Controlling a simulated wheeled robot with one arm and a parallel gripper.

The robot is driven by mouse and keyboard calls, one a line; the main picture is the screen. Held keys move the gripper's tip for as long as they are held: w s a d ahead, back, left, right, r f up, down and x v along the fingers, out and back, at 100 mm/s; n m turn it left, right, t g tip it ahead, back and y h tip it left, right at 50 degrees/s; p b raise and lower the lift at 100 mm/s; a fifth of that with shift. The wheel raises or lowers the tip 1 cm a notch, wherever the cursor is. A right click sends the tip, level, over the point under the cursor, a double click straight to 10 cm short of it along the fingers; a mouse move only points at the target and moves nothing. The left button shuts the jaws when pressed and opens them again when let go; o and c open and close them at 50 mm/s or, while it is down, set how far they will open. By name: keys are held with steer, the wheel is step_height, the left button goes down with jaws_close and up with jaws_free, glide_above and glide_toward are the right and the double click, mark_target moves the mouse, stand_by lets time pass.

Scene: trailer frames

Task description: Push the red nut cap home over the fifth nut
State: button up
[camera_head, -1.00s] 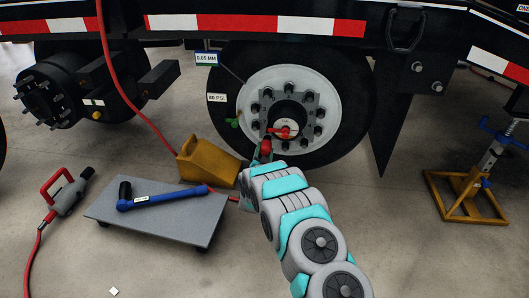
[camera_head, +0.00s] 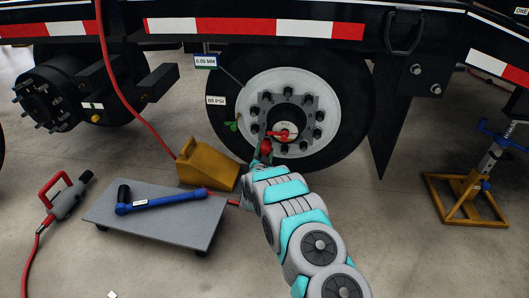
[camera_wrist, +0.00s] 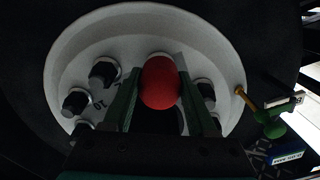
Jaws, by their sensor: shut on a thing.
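My gripper (camera_wrist: 160,100) is shut on the red nut cap (camera_wrist: 160,83), which sits between its two green fingers in the wrist view. In the head view the cap (camera_head: 266,147) shows as a red spot at the lower left of the hub. The white wheel (camera_head: 322,96) carries a ring of dark nuts, such as this one (camera_wrist: 103,74) beside my left finger. The cap hides whatever lies right behind it, so I cannot tell whether it touches the fifth nut or how far it is over it.
A yellow chock (camera_head: 205,166) stands against the tyre at left. A grey creeper board (camera_head: 170,232) bears a blue torque wrench (camera_head: 165,201). A yellow-based jack stand (camera_head: 465,205) is at right. A green valve piece (camera_wrist: 275,130) sticks out near the rim.

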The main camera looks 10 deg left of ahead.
mark_target(264, 153)
steer(key=shift+w, duration=0.95)
steer(key=o, duration=1.4)
steer(key=shift+s+a, duration=0.1)
steer(key=shift+s, duration=3.85)
